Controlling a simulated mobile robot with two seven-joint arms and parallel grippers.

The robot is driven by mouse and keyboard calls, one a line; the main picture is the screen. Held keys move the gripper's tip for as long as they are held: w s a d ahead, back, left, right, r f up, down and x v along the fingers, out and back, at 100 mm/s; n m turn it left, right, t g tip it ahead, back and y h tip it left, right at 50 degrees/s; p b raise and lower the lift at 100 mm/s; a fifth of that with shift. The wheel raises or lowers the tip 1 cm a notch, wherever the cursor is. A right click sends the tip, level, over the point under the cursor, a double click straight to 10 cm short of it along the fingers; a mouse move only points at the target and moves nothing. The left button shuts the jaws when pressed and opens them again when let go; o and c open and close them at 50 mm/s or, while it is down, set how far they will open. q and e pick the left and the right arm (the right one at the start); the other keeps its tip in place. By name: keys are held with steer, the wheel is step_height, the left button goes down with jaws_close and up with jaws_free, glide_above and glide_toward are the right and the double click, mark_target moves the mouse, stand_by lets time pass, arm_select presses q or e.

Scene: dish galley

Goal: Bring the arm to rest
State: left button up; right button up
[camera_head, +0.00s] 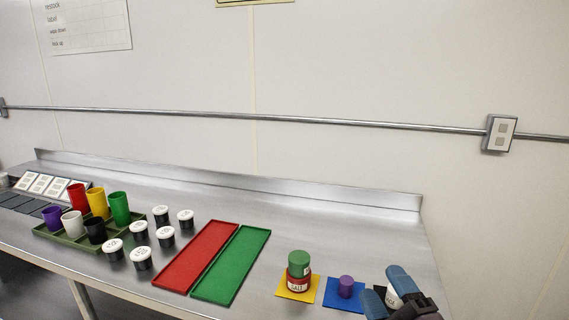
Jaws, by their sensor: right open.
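My right gripper (387,292) is at the lower right, over the front right part of the steel counter. Its two blue fingers are apart. A white-topped jar (393,299) shows between the fingers, partly hidden by them; I cannot tell whether they touch it. A dark square shows beside the fingers, mostly covered. Left of the gripper, a small purple cylinder (346,282) stands on a blue square (335,298). Further left, a green piece (299,258) sits on a red labelled jar (298,278), on a yellow square (284,291). My left gripper is out of view.
A red tray (196,257) and a green tray (232,266) lie side by side on the counter (330,225). Several white-lidded black jars (142,258) stand left of them. Coloured cups stand in an olive tray (64,238). The counter behind the trays is clear.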

steer(key=s+d+f+m+g+h, duration=0.3)
steer(key=d+f+m+g+h, duration=0.15)
steer(key=f, duration=0.25)
steer(key=s+d+f+m+g+h, duration=0.3)
steer(key=d+f+m+h, duration=0.15)
steer(key=f+m, duration=0.2)
steer(key=s+d+f+m+g+y, duration=0.1)
steer(key=s+d+f+m+g, duration=0.15)
steer(key=s+f+g, duration=0.5)
steer(key=s+d+f+m+g+y, duration=0.1)
steer(key=s+f+m+g, duration=0.2)
steer(key=s, duration=0.8)
steer(key=w+f+t, duration=0.7)
steer(key=f+t, duration=0.1)
steer(key=f, duration=0.2)
steer(key=shift+w+a+f, duration=0.25)
steer(key=shift+w+a, duration=0.1)
steer(key=shift+n, duration=0.25)
